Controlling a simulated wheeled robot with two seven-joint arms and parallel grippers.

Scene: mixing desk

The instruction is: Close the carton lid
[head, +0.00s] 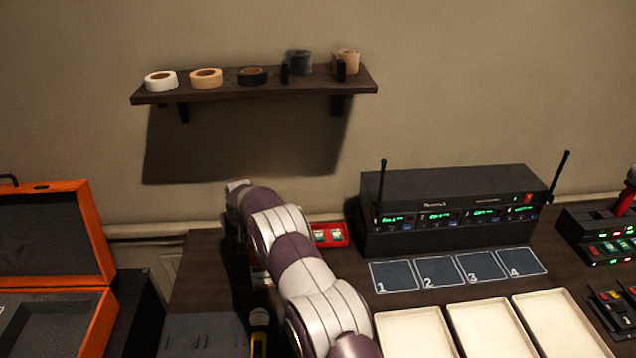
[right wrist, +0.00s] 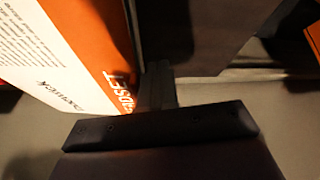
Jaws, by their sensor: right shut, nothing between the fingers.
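An orange carton with a dark padded inside stands at the left edge of the head view. Its lid (head: 52,236) is raised upright, and its lower part (head: 97,325) is cut off by the frame edge. My right arm reaches up the middle of the head view, and its gripper is hidden there behind the arm. In the right wrist view my right gripper (right wrist: 157,88) is shut and empty. A white and orange printed panel (right wrist: 72,58) stands just left of its fingers; I cannot tell whether they touch. My left gripper is not in view.
A black receiver unit (head: 447,208) stands behind numbered pads (head: 458,268) and cream trays (head: 491,327). A small red tray (head: 330,235) sits right of my arm. A microphone (head: 259,330) lies left of it. A wall shelf (head: 225,92) holds several tape rolls.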

